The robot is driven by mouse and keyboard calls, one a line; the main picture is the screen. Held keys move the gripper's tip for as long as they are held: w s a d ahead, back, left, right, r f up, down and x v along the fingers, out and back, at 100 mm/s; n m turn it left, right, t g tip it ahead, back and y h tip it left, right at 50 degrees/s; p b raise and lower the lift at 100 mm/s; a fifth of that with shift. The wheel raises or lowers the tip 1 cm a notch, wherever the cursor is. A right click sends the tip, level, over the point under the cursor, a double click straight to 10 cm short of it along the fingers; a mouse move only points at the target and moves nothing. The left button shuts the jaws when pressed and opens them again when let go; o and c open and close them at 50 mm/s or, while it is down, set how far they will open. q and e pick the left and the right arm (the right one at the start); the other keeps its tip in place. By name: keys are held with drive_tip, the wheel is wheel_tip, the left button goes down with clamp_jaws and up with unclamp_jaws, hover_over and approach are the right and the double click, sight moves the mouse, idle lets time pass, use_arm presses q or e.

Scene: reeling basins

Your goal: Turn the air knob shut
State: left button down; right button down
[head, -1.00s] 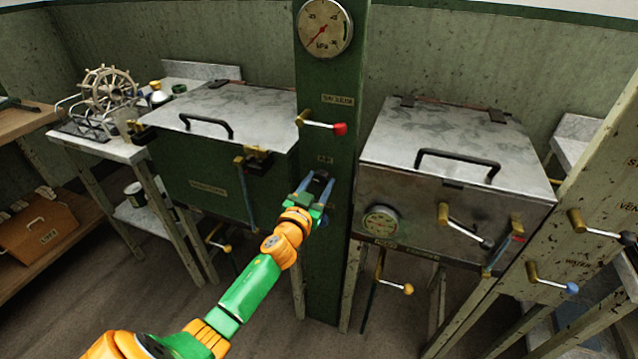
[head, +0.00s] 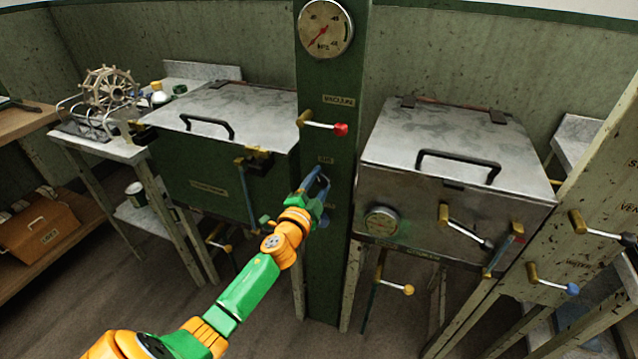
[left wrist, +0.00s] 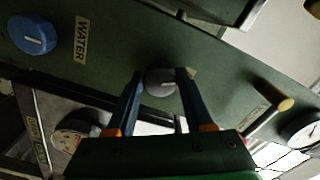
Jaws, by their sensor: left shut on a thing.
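The air knob (left wrist: 161,82) is a grey round knob with a pale pointer line, on the green post (head: 327,270). My left gripper (left wrist: 161,78) has its two blue fingers on either side of the knob and is shut on it. In the head view my left gripper (head: 318,178) reaches the post just below the small air label (head: 325,160), and it hides the knob there. My right gripper is not in view.
A blue water knob (left wrist: 33,36) sits farther along the post. Above the air label are a red-tipped vacuum lever (head: 325,126) and a pressure gauge (head: 325,28). Lidded basins stand left (head: 215,185) and right (head: 410,205) of the post.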

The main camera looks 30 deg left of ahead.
use_arm(q)
drive_tip(key=m, duration=0.5)
drive_tip(key=shift+f, duration=0.1)
drive_tip(key=shift+m, duration=0.4)
idle(0.3)
drive_tip(key=shift+c, duration=1.5)
unclamp_jaws()
drive_tip(key=shift+s, duration=0.1)
drive_tip(key=v, duration=0.7)
